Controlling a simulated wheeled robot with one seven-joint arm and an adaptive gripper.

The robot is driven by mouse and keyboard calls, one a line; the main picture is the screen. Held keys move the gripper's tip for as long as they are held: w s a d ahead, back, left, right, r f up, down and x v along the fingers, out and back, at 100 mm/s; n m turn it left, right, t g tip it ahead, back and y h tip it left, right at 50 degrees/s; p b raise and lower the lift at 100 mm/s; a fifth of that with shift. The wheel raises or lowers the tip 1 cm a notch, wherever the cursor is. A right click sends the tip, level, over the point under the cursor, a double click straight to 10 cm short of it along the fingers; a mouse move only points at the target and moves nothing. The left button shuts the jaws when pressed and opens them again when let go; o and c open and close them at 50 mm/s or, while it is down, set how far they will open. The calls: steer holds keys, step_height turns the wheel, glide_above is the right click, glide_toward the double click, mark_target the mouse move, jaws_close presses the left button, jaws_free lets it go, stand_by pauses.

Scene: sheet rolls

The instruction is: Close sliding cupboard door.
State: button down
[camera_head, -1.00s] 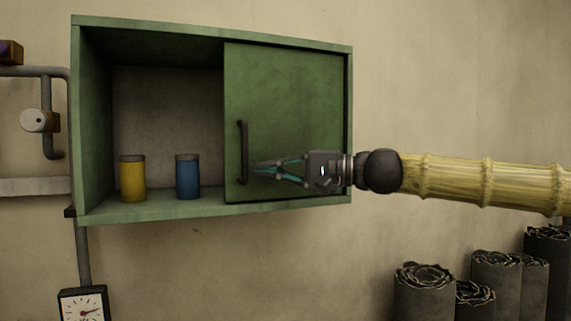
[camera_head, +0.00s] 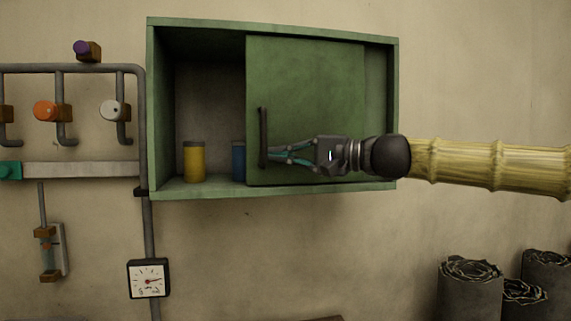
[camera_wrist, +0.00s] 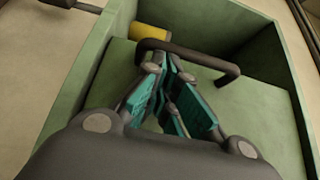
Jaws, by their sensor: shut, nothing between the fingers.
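The green cupboard (camera_head: 153,110) hangs on the wall with its left part open. Its green sliding door (camera_head: 310,90) covers the middle and right of centre, with a gap at the right end. The dark upright bar handle (camera_head: 263,135) is near the door's left edge. My gripper (camera_head: 270,155) is shut and empty, its fingertips against or very close to the handle's right side. In the wrist view the fingertips (camera_wrist: 165,62) are at the handle (camera_wrist: 215,62), over the green door (camera_wrist: 250,108); exact contact is unclear.
A yellow jar (camera_head: 194,162) stands inside the open part. A blue jar (camera_head: 238,162) is partly hidden behind the door's edge. Pipes with valves (camera_head: 46,110) and a gauge (camera_head: 148,279) are to the left. Dark rolls (camera_head: 470,290) stand at lower right.

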steer(key=s+a+b, duration=0.4)
steer(key=a+b, duration=0.1)
steer(key=a, duration=1.3)
steer(key=shift+s+a+b, duration=0.15)
steer(key=shift+a+b, duration=0.1)
steer(key=shift+b, duration=0.1)
